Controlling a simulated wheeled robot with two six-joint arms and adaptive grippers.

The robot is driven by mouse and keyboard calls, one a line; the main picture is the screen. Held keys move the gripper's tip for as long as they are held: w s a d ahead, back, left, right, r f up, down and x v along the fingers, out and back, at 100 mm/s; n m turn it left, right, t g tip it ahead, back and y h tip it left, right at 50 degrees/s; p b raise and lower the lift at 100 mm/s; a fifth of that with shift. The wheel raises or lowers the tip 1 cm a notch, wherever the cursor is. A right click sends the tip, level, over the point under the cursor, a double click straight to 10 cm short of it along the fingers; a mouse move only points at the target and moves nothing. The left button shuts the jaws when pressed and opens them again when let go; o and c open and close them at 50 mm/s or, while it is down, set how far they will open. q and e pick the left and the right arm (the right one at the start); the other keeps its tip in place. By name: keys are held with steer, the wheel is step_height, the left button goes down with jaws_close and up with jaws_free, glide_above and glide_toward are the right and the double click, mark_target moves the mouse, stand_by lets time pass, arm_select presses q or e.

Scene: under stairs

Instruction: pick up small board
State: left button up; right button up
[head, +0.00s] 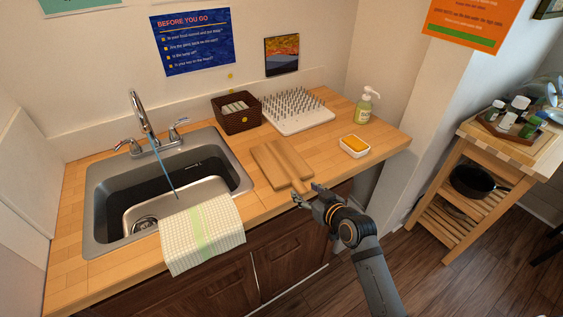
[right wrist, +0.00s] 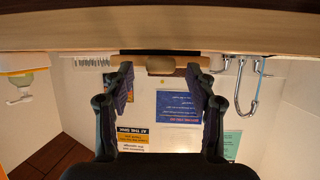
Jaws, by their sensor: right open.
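The small board (head: 280,163) is a light wooden cutting board lying flat on the counter, right of the sink. Its short handle (head: 298,186) points toward the counter's front edge. My right gripper (head: 308,194) is open just in front of that edge, close to the handle. In the right wrist view, which is upside down, the board's handle end (right wrist: 160,65) shows between the spread fingers of my right gripper (right wrist: 161,78). Nothing is held in it. Whether a finger touches the handle cannot be told. My left gripper is not in view.
The wooden counter (head: 337,176) carries a sink (head: 100,221) with a draped towel (head: 202,234), a brown basket (head: 236,122), a white pegged rack (head: 297,124), a sponge dish (head: 354,151) and a soap bottle (head: 364,109). A wooden cart (head: 474,160) stands at right.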

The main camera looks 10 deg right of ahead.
mark_target(303, 190)
steer(key=x, duration=0.3)
steer(key=shift+s, duration=0.1)
steer(key=shift+c, duration=0.2)
steer(key=shift+c, duration=1.2)
jaws_close()
